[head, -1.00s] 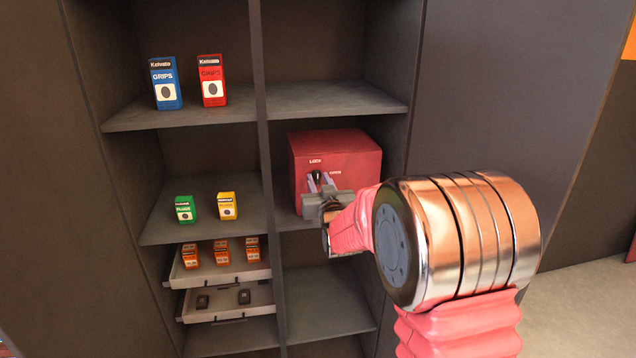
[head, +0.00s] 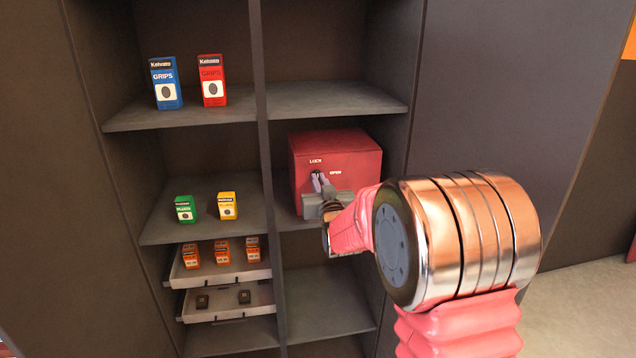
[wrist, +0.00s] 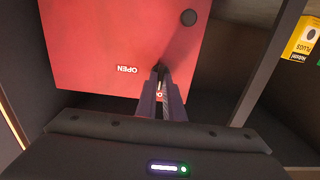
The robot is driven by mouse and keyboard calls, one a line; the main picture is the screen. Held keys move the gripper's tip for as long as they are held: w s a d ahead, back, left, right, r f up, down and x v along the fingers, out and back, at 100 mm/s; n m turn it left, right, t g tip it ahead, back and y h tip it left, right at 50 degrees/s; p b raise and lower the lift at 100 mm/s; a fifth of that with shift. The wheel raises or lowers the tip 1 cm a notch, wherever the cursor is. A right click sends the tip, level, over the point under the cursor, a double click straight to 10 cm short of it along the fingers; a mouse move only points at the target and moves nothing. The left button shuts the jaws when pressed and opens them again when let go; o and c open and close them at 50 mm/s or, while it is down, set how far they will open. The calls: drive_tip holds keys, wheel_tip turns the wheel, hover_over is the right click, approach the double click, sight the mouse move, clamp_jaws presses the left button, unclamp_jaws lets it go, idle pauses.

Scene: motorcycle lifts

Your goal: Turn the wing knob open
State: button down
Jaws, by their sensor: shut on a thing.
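A red box (head: 345,160) with white LOCK and OPEN labels sits on the middle shelf of the right column. Its small dark wing knob (head: 316,172) is on the front face, just below LOCK, and is mostly hidden by the fingers. My gripper (head: 319,179) is at the front of the box, shut on the wing knob. In the wrist view, the box shows upside down, with OPEN left of my two close-set fingers (wrist: 161,72). The LOCK label is partly covered by the fingers there. The exact angle of the knob is hard to see.
A dark upright divider (head: 262,120) runs left of the box. Blue (head: 165,84) and red (head: 212,81) cartons, and green (head: 185,209) and yellow (head: 227,206) ones, stand on the left shelves. Pulled-out trays (head: 240,312) are below. The shelf under the box is empty.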

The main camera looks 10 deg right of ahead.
drive_tip(key=shift+m, duration=0.4)
drive_tip(key=shift+d+f+m, duration=0.1)
drive_tip(key=shift+m, duration=2.75)
drive_tip(key=shift+d+f+m, duration=0.1)
drive_tip(key=shift+m, duration=2.8)
drive_tip(key=shift+d+f+m, duration=0.1)
drive_tip(key=shift+m, duration=2.75)
drive_tip(key=c, duration=1.9)
unclamp_jaws()
drive_tip(key=shift+o, duration=0.2)
drive_tip(key=shift+s+a, duration=0.1)
drive_tip(key=shift+s, duration=0.05)
